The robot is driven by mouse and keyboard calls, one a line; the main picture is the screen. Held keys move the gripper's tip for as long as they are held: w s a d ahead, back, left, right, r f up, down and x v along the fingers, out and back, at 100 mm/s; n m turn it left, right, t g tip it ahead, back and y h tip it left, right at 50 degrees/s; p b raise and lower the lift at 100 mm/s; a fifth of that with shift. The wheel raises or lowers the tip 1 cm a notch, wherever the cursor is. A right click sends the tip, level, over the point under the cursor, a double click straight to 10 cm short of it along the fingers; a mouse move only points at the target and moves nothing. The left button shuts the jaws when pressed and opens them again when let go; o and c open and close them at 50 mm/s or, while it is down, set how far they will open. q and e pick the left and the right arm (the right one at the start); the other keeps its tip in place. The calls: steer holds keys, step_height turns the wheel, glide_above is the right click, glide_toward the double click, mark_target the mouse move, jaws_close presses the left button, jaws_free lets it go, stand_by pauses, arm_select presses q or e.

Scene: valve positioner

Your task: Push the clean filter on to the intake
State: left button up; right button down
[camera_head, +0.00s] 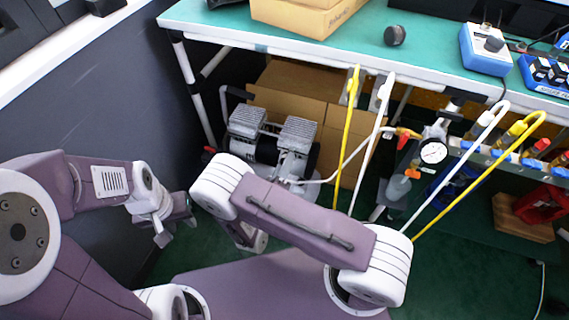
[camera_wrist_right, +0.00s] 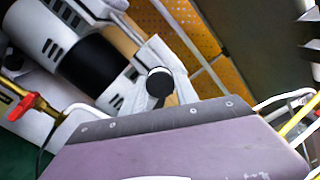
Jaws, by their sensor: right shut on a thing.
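The compressor (camera_head: 272,140) stands under the bench, with grey finned heads and a black middle. It also shows at the upper left of the right wrist view (camera_wrist_right: 92,62). My right gripper (camera_head: 252,238) is largely hidden behind my purple arm in the head view, beside the compressor's near side. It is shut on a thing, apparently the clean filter. A dark round piece with a pale rim (camera_wrist_right: 159,82) shows in the wrist view; I cannot tell its contact with the intake. The intake cannot be made out clearly. My left gripper (camera_head: 176,230) is open and empty, left of the compressor.
A cardboard box (camera_head: 335,130) stands behind the compressor. A pressure gauge (camera_head: 433,151) is at the right. A dark cylinder (camera_head: 395,36) lies on the bench top. The dark wall (camera_head: 80,110) is close at left.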

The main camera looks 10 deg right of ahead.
steer(key=shift+w+d, duration=0.2)
steer(key=shift+w, duration=0.1)
steer(key=c, duration=0.9)
jaws_free()
steer(key=shift+o, duration=0.2)
